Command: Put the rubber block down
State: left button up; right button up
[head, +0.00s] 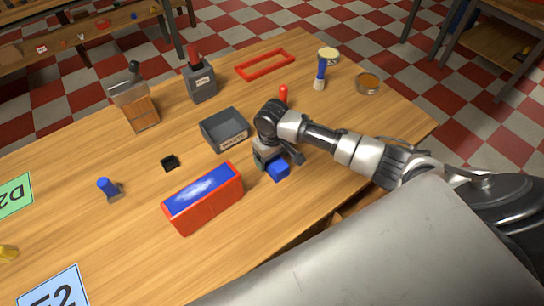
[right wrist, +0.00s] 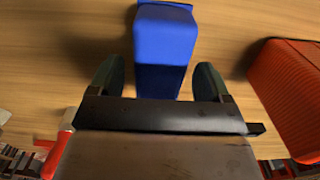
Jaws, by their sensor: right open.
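The blue block (head: 278,170), which looks like the rubber block, is at the near side of the wooden table. It appears to rest on the tabletop. My right gripper (head: 268,161) is right at it, pointing down. In the right wrist view the blue block (right wrist: 165,45) stands between the two dark fingertips of my right gripper (right wrist: 157,82), with a gap visible on each side. The gripper is open. Part of the block is hidden behind the gripper in the head view. My left gripper is out of view.
A red box with a blue top (head: 203,200) stands close by on the left; its red side (right wrist: 290,100) shows in the right wrist view. A grey bin (head: 223,131) and a red-handled tool (head: 283,94) are behind. The table's near edge is close to the block.

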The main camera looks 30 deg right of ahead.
notch_tip(320, 180, up, 12)
dwell(0.4)
jog(key=shift+f, duration=0.1)
dwell(0.3)
